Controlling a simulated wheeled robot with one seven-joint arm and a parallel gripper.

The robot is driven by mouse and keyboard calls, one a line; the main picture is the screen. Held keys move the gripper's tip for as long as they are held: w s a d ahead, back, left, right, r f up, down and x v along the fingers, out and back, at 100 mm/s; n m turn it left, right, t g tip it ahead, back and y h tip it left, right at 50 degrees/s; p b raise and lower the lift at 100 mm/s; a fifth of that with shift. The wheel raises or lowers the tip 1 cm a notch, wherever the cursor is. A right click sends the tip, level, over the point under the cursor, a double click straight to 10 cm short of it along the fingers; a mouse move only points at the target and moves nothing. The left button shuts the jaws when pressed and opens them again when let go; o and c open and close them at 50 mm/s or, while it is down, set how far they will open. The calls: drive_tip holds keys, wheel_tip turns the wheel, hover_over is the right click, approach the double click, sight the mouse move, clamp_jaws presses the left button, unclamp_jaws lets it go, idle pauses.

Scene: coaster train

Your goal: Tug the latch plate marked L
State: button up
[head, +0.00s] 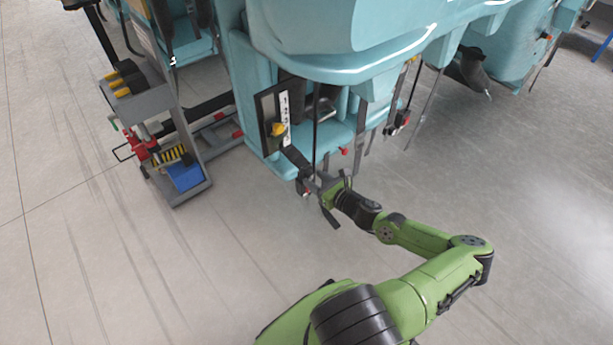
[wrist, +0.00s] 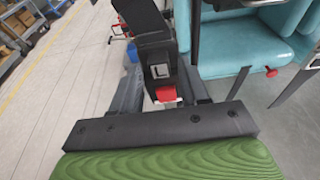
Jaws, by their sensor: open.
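The latch plate marked L (wrist: 160,71) is a dark piece with a white L label, in the middle of the wrist view. A red part (wrist: 166,94) shows at its near end. My gripper (wrist: 161,82) is open, with one finger on each side of the plate; I cannot tell whether either finger touches it. In the head view my gripper (head: 322,188) is low in front of the teal car (head: 258,115), beside a dark strap (head: 296,157). The L label cannot be read there.
A grey tool cart (head: 180,130) with a blue bin (head: 185,176) stands left of the car. Other straps hang to the right. The floor in front is clear.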

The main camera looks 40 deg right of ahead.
drive_tip(key=shift+w+f, duration=0.15)
drive_tip(key=shift+w, duration=0.45)
drive_tip(key=shift+p, duration=0.3)
clamp_jaws()
idle(0.4)
